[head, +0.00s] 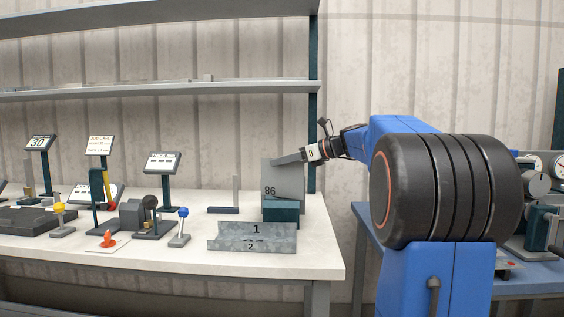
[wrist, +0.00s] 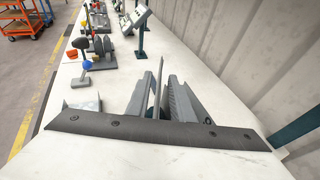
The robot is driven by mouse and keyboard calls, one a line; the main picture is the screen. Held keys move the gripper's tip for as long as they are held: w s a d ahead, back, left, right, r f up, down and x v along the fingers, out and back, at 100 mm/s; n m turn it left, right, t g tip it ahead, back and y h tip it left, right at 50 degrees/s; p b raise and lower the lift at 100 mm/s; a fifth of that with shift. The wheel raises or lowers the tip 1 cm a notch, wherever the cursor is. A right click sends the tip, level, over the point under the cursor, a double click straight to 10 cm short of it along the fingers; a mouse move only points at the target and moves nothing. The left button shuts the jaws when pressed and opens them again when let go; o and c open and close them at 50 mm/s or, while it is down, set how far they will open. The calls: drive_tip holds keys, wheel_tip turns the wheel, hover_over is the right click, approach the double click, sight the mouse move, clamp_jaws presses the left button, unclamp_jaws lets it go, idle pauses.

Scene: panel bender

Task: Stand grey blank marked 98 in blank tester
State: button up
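A grey blank (head: 283,181) stands upright over a teal block (head: 281,213) at the right end of the table. Its marking looks like 86, which is also how 98 reads upside down. My gripper (head: 290,157) is at the blank's upper edge, with one finger across its front face. In the wrist view the fingers (wrist: 160,95) are spread, with a thin upright plate, seen edge-on, between them and gaps on both sides. Whether the blank's lower edge sits in a slot is hidden. No label shows which fixture is the blank tester.
A bent metal piece (head: 251,236) marked 1 and 2 lies in front of the teal block. A low dark stand with a thin upright (head: 223,209) is to the left. Levers, including a blue-knobbed one (head: 182,224), and sign stands fill the left. A shelf (head: 160,91) runs above.

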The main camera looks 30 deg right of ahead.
drive_tip(key=shift+r, duration=0.1)
drive_tip(key=shift+s+d+r, duration=0.1)
drive_tip(key=shift+r, duration=0.05)
drive_tip(key=v, duration=1.1)
drive_tip(key=shift+s+d, duration=0.15)
drive_tip(key=shift+s, duration=0.15)
drive_tip(key=shift+r, duration=0.15)
